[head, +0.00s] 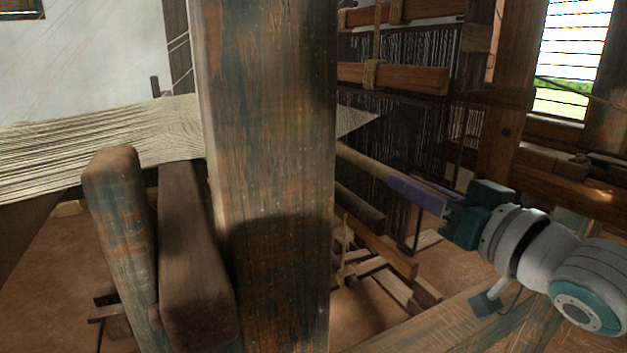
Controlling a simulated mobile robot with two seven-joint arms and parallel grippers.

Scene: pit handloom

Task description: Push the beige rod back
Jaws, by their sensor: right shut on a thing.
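The beige rod (362,162) shows as a short length between the thick wooden post and my right gripper. It slants down to the right, and its far part is hidden behind the post. My right gripper (402,185) comes in from the right and its purple fingers are shut on the near end of the rod. My left gripper is not in view.
A thick upright post (268,180) blocks the middle of the view. Warp threads (95,140) stretch at the left above wooden beams (190,255). Dark heddles (400,120) hang behind the rod. Beams and slats (385,285) lie low beneath my right gripper.

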